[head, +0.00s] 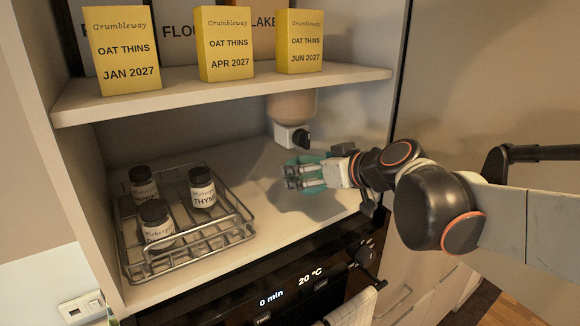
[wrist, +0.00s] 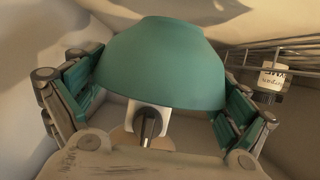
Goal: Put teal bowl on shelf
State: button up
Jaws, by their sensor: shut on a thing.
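The teal bowl (wrist: 160,65) fills the middle of the wrist view, between the two fingers of my gripper (wrist: 155,100). In the head view the bowl (head: 304,160) is mostly hidden behind my gripper (head: 306,178), which is shut on it. Bowl and gripper are inside the lower cabinet compartment, right of the wire rack and below the dispenser. A shadow lies on the compartment floor (head: 270,235) around the bowl; I cannot tell whether the bowl touches the floor. The upper shelf (head: 220,93) is above.
A wire rack (head: 185,258) with several dark-lidded jars stands at left. A dispenser (head: 292,134) hangs under the upper shelf, just above the gripper. Yellow Oat Thins boxes (head: 225,45) stand along the upper shelf's front. The oven panel (head: 290,292) is below; floor in front of the rack is bare.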

jog(key=w+a, duration=0.1)
jog(key=w, duration=0.1)
jog(key=w+a, duration=0.1)
jog(key=w, duration=0.1)
jog(key=w+a+p, duration=0.1)
jog(key=w+a, duration=0.1)
jog(key=shift+w+a, duration=0.1)
jog(key=shift+w, duration=0.05)
jog(key=shift+w+a+f, duration=0.1)
jog(key=shift+f, duration=1.7)
jog(key=o, duration=0.7)
jog(key=shift+f, duration=0.15)
jog(key=shift+o, duration=0.2)
